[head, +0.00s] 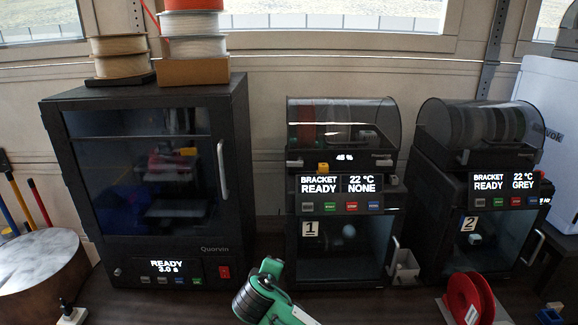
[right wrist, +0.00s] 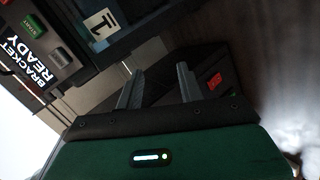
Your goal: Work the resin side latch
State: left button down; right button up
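My right gripper's green and black arm (head: 275,297) comes up from the bottom centre, in front of the gap between this printer and printer 1. In the right wrist view my right gripper (right wrist: 158,88) has its two grey fingers apart with nothing held. Beyond them is a dark casing (right wrist: 190,62) with a red switch (right wrist: 215,81). My left gripper is out of view.
Printer 2 (head: 482,235) is farther right. A red spool (head: 468,298) stands on the bench before it. Spools (head: 120,55) are stacked on the large printer.

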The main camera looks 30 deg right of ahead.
jog(key=w+d+r+t+h, duration=0.1)
jog(key=w+d+r+h, duration=0.3)
jog(key=w+r, duration=0.55)
jog(key=h, duration=0.3)
send_near(290, 165)
jog(key=shift+t, duration=0.3)
jog(key=p+x, duration=0.5)
jog(key=x, duration=0.3)
jog(key=shift+d+p, duration=0.1)
jog(key=shift+p, duration=0.25)
jog(key=shift+w+d+f, duration=0.1)
jog(key=shift+w+d, duration=0.2)
jog(key=shift+d, duration=0.25)
grip_shut()
